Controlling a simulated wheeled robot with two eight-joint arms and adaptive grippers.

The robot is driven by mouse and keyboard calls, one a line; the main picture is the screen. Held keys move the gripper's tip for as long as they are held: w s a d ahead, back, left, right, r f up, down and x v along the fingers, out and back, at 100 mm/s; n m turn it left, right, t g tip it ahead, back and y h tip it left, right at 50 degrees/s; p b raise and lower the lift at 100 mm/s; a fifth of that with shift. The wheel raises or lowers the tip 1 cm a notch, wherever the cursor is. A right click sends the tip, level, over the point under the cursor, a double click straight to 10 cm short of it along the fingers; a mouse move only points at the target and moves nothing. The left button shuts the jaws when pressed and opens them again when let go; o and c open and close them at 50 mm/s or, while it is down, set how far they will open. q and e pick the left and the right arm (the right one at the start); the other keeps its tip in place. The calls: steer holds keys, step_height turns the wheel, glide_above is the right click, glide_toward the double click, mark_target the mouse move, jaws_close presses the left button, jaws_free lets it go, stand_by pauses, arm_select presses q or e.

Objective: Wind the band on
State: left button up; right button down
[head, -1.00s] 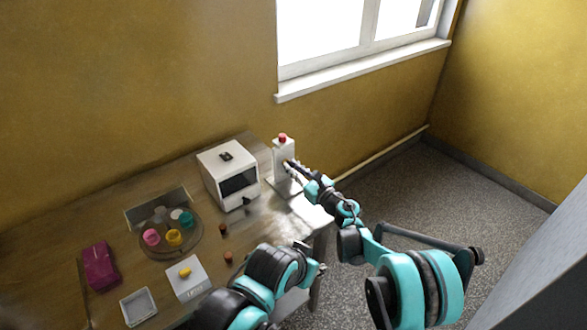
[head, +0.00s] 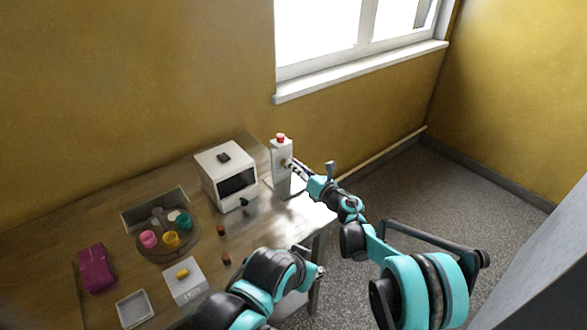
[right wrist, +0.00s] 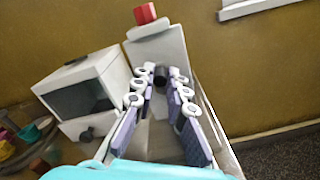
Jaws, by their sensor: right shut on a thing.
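A white post (head: 281,153) with a red cap (head: 280,138) stands at the table's far right corner. A dark round knob (right wrist: 160,75) sticks out of its face in the right wrist view. My right gripper (head: 290,165) is at the post; in the right wrist view its fingertips (right wrist: 160,83) are closed around the knob from both sides. A white boxy machine (head: 225,175) with a dark window stands left of the post; no band can be made out inside.
A round tray (head: 167,249) holds pink, yellow and teal cups. A purple packet (head: 97,267), a white block with a yellow piece (head: 184,283) and a shallow tray (head: 135,309) lie at the left. Two small brown pieces (head: 221,230) sit mid-table. A window is above.

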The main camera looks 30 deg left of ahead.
steer(key=m, duration=0.4)
steer(key=w+f+m+b, duration=0.1)
steer(key=m, duration=0.4)
steer(key=w+d+f+m+b, duration=0.1)
steer(key=m, duration=0.3)
steer(key=shift+w+m, duration=0.2)
steer(key=shift+m, duration=0.1)
steer(key=shift+f+m+b, duration=0.2)
steer(key=shift+m, duration=0.7)
steer(key=shift+f+m+b, duration=0.2)
steer(key=shift+m, duration=0.7)
steer(key=c, duration=1.5)
jaws_free()
steer(key=shift+w, duration=0.1)
steer(key=shift+c, duration=0.2)
